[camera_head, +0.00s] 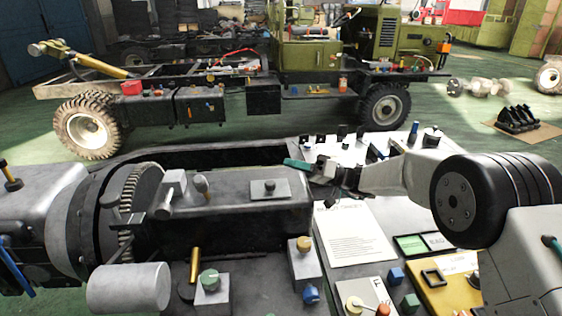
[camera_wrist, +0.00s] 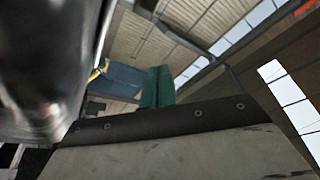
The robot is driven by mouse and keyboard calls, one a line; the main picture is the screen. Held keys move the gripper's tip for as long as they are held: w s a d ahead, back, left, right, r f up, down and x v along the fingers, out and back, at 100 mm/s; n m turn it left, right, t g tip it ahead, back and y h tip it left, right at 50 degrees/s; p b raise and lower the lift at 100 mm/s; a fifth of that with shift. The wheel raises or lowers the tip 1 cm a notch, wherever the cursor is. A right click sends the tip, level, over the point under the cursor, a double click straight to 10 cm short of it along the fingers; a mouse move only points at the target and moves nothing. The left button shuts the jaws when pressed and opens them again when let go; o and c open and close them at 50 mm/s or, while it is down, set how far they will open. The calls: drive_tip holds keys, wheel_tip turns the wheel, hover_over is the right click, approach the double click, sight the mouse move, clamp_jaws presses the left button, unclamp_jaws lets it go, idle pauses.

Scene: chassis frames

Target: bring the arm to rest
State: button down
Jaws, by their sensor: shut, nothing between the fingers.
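My gripper (camera_head: 300,166) is at the end of my arm, which reaches in from the right in the head view. Its green fingers point left, above the right end of the grey machine bed (camera_head: 255,215). The fingers are together with nothing between them. In the wrist view the green fingertips (camera_wrist: 157,88) stand close together, with the hall roof behind them. A blurred dark metal surface fills the left side of that view, close to the camera.
A lathe-like machine with a toothed wheel (camera_head: 130,205) stands at the left. A bench with a white paper sheet (camera_head: 352,232), knobs and small blocks lies in front. A green vehicle chassis (camera_head: 215,90) stands behind, across open green floor (camera_head: 250,137).

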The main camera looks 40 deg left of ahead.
drive_tip(key=w+a+f+v, duration=0.1)
drive_tip(key=v, duration=0.5)
drive_tip(key=d+r+m+t+h, duration=0.2)
drive_tip(key=d+r+h, duration=0.1)
drive_tip(key=d+r, duration=0.8)
drive_tip(key=s+d+r+m+t+h, duration=0.2)
drive_tip(key=s+d+r, duration=0.15)
drive_tip(key=d, duration=0.65)
drive_tip(key=s+d+r+m+t+h, duration=0.15)
drive_tip(key=d+r, duration=0.25)
drive_tip(key=d, duration=0.5)
drive_tip(key=s+d+f+m+t+h, duration=0.1)
drive_tip(key=s+d+m+t+h, duration=0.1)
drive_tip(key=s+d, duration=0.6)
drive_tip(key=s+d+f+m+t+h, duration=0.2)
drive_tip(key=s+d, duration=0.5)
drive_tip(key=d, duration=0.8)
drive_tip(key=s+d+f+m+t+h, duration=0.2)
drive_tip(key=s+d+m+h, duration=0.4)
drive_tip(key=d, duration=0.6)
drive_tip(key=s+t, duration=0.1)
drive_tip(key=s, duration=0.1)
drive_tip(key=shift+s, duration=0.35)
drive_tip(key=shift+f+h, duration=0.15)
drive_tip(key=shift+h, duration=0.1)
